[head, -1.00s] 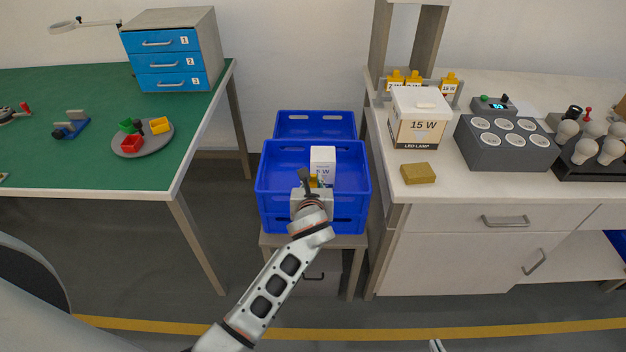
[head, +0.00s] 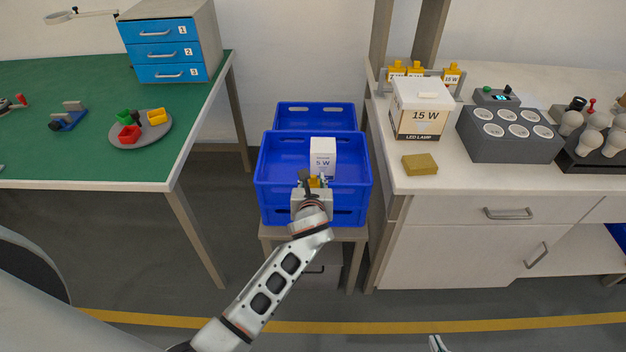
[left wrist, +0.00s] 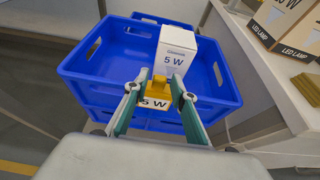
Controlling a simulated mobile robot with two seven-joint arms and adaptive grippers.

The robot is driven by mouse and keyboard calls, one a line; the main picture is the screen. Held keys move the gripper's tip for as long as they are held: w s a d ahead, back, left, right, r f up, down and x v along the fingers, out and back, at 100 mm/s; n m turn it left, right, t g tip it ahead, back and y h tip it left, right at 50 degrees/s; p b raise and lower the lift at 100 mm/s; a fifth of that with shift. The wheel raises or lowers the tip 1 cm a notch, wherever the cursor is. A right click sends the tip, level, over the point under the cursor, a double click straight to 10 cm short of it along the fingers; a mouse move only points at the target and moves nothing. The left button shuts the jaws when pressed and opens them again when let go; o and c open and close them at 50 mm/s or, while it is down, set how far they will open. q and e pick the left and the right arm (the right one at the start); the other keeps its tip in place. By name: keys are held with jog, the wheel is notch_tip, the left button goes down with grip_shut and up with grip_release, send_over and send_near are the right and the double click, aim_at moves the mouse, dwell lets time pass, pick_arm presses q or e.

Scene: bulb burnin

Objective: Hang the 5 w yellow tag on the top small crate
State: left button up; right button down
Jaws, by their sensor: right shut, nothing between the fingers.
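The top small crate (head: 266,180) is blue, open and stacked on another blue crate. A white 5 W box (head: 322,152) stands upright in it; it also shows in the left wrist view (left wrist: 176,55). My left gripper (head: 313,181) is at the crate's front wall. Its fingers (left wrist: 155,92) are closed on the sides of the yellow tag, whose white 5 W label (left wrist: 154,102) faces the wrist camera. The tag (left wrist: 160,86) is at the front rim; I cannot tell whether it touches it. My right gripper (head: 436,343) shows only at the bottom edge, shut and empty.
Another blue crate (head: 315,110) is behind. The right counter holds a 15 W box (head: 421,110), a yellow-brown block (head: 420,164), a rack of yellow tags (head: 420,72) and a grey socket block (head: 510,140). The green table (head: 60,160) is left, with a floor gap between.

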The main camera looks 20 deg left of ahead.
pick_arm(q)
jog(key=shift+v, duration=3.75)
jog(key=s+a+f+n+h, duration=0.1)
jog(key=s+f+n+h, duration=0.1)
jog(key=s+f+n, duration=0.3)
jog(key=s+a+f+n+g+h, duration=0.1)
jog(key=s+f+n, duration=0.4)
jog(key=s+n, duration=0.6)
jog(key=s+a+f+n+g+h, duration=0.1)
jog(key=s+f+n+h, duration=0.2)
jog(key=n, duration=0.9)
jog(key=s+f, duration=0.3)
jog(key=s, duration=0.1)
jog(key=shift+s+n+h, duration=0.3)
jog(key=shift+s, duration=0.1)
